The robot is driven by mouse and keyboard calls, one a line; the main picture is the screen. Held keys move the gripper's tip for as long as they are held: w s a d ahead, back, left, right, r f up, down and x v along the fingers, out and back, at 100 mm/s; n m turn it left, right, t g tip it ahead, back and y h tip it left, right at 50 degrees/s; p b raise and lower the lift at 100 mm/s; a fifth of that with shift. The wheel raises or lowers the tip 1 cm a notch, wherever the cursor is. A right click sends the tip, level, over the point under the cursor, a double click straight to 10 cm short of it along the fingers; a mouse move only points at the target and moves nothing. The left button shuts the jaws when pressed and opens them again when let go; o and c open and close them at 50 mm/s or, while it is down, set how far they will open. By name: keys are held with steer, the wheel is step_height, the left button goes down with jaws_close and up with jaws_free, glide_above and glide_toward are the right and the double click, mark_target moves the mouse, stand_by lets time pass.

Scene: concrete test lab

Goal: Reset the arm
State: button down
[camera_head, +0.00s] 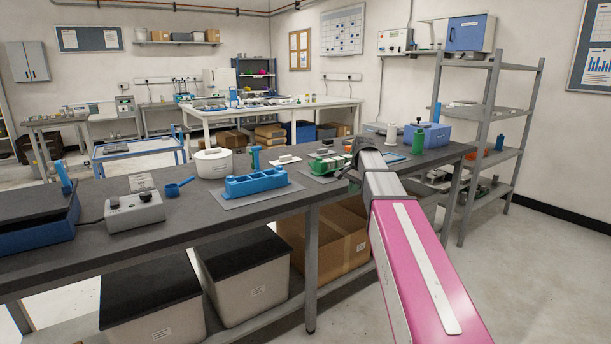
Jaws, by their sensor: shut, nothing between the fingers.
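My pink and grey arm reaches from the bottom right up over the grey workbench (245,222). My gripper (351,176) is at the far end of the arm, over the right half of the bench. Only a small dark part of it shows, and the arm hides most of it. It is shut with nothing held.
On the bench are a blue block (256,182) on a grey mat, a white round container (213,163), a blue scoop (179,188), a grey control box (134,211) and a green device (326,163). A metal shelf (487,150) stands at the right. Floor right of my arm is clear.

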steer(key=s+f+n+g+h, duration=0.1)
steer(key=s+f+n, duration=0.7)
steer(key=s+f, duration=1.9)
step_height(320, 180, down, 3)
steer(key=shift+d+r+n+g, duration=0.2)
steer(key=shift+d+n+g, duration=0.1)
steer(key=shift+g, duration=0.2)
